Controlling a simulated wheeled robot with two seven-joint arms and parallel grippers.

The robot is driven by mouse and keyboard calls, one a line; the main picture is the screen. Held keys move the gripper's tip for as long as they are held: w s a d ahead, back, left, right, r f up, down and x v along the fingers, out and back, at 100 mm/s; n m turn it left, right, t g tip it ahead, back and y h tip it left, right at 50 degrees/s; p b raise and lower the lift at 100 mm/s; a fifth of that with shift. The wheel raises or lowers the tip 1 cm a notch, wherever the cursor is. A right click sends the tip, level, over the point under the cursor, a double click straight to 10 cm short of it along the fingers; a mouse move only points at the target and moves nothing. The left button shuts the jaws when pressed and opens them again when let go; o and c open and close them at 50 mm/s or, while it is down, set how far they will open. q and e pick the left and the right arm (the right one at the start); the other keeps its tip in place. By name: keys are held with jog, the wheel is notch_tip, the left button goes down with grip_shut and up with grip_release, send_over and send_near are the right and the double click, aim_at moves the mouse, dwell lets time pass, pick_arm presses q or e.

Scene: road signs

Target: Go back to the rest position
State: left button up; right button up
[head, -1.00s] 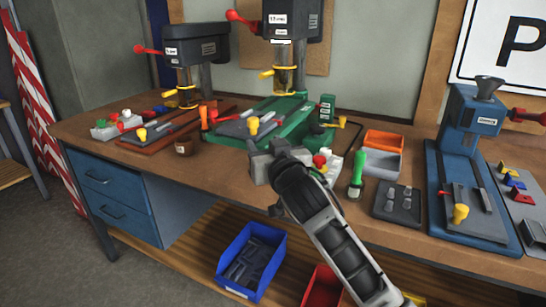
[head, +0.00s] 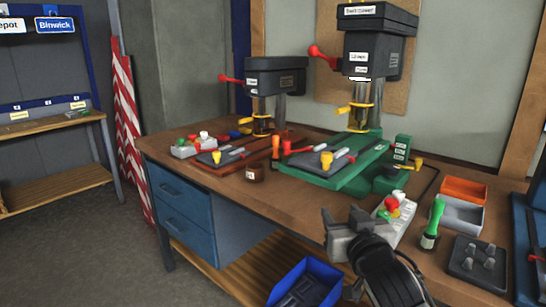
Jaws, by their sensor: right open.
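My right gripper (head: 356,250) is at the front edge of the workbench (head: 290,215), low in the right half of the head view. Its dark arm comes up from the bottom edge. The jaws are open, and no held thing shows between them. My left gripper is out of the picture.
Close by are a button box (head: 393,213), a green-handled tool (head: 432,225) and a dark tray (head: 477,265). Two drill presses (head: 375,60) (head: 275,78) stand behind. A blue bin (head: 315,270) sits below the bench. Open floor (head: 90,250) lies at left.

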jog(key=s+a+f+n+g+y, duration=0.2)
jog(key=s+f+g, duration=0.4)
jog(key=s+f, duration=1.9)
notch_tip(320, 180, down, 3)
jog(key=shift+s+a+f+g, duration=0.1)
jog(key=shift+s+a+g, duration=0.25)
jog(key=shift+a, duration=0.3)
